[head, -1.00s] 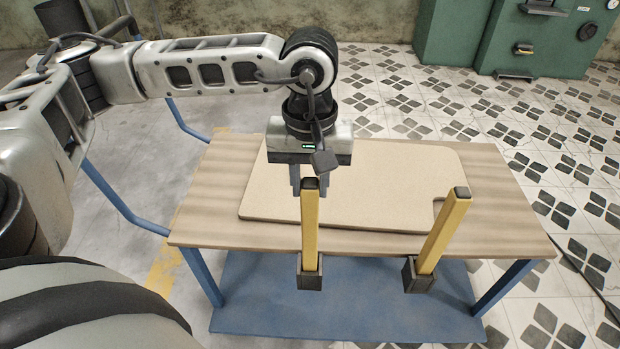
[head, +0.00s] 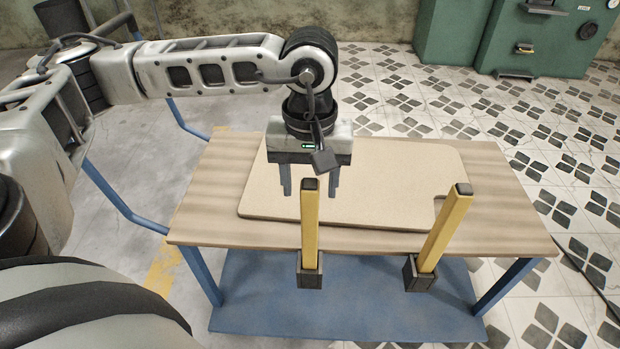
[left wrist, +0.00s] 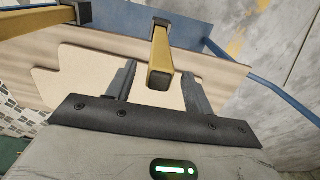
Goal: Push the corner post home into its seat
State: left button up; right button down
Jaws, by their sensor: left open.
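Two yellow posts with dark caps stand in black sockets at the table's front edge. The left post (head: 310,232) looks near upright in its socket (head: 310,278). The right post (head: 445,232) slants in the picture, its top to the right, in its socket (head: 418,275). Which one is the corner post, and how deep either sits, I cannot tell. My left gripper (head: 309,194) is open above the board, at the left post's top. In the left wrist view the left post (left wrist: 161,52) shows between the spread fingers (left wrist: 160,72), apart from both. My right gripper is not in view.
A pale board (head: 385,175) with a notch by the right post lies on the wooden table (head: 215,205). A blue lower shelf (head: 350,315) and blue legs are below. Green cabinets (head: 545,45) stand far back. The board's right half is clear.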

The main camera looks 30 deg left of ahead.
pick_arm(q)
notch_tip(320, 180, up, 16)
jog(key=p, duration=0.2)
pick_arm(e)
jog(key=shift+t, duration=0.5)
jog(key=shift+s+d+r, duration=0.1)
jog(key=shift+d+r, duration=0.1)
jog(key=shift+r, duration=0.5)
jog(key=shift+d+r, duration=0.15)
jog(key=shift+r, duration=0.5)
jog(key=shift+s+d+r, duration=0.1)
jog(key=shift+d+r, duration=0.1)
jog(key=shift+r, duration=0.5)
